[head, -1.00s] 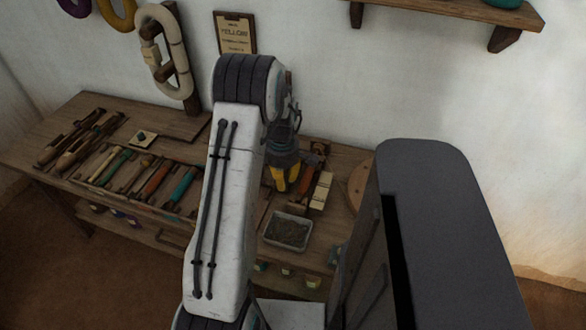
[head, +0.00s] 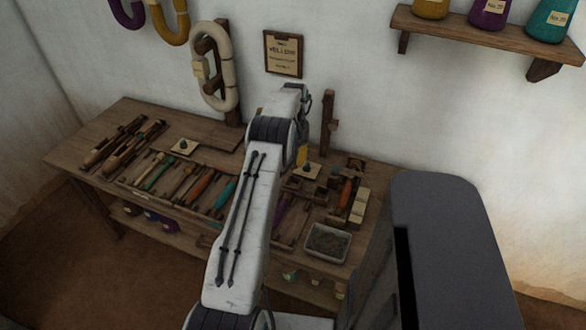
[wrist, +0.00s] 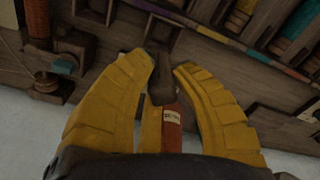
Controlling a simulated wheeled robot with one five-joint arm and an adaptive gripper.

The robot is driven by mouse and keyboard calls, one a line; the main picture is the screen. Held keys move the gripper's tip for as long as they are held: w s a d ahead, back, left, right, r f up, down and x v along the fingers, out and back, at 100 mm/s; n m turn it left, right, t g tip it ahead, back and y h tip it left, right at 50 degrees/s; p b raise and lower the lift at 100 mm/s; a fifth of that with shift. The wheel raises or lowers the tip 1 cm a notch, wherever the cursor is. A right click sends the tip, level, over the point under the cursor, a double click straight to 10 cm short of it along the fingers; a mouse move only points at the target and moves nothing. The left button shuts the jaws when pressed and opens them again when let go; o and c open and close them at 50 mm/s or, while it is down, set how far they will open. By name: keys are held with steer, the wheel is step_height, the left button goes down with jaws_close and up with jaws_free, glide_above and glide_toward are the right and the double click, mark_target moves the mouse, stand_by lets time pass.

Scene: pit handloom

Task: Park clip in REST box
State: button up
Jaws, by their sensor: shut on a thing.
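My gripper (wrist: 160,75) has its yellow fingers closed around a dark brown wooden piece with an orange-red body (wrist: 172,130) and a small pale label, which I take to be the clip. The label is too small to read. In the head view my gripper (head: 302,156) is mostly behind my arm, above the bench, and the clip cannot be made out there. A small open wooden compartment (wrist: 163,38) lies beyond the fingertips in the wrist view. I cannot read any REST mark, so I cannot tell which box is the REST box.
The wooden bench (head: 85,150) carries several shuttles and coloured bobbins. A grey tray (head: 327,242) with dark contents sits at its front right. A notice board (head: 283,54) and yarn hanks hang on the wall; a shelf (head: 470,45) with cones is at upper right.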

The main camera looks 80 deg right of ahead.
steer(key=m, duration=0.3)
steer(key=shift+a+r+m, duration=0.1)
steer(key=shift+a+m, duration=0.15)
steer(key=shift+m, duration=1.85)
steer(key=shift+f, duration=0.25)
steer(key=shift+f+b, duration=1.65)
steer(key=shift+f, duration=0.9)
steer(key=shift+f+b, duration=1.6)
steer(key=shift+b, duration=0.05)
steer(key=o, duration=1.3)
steer(key=shift+r, duration=0.15)
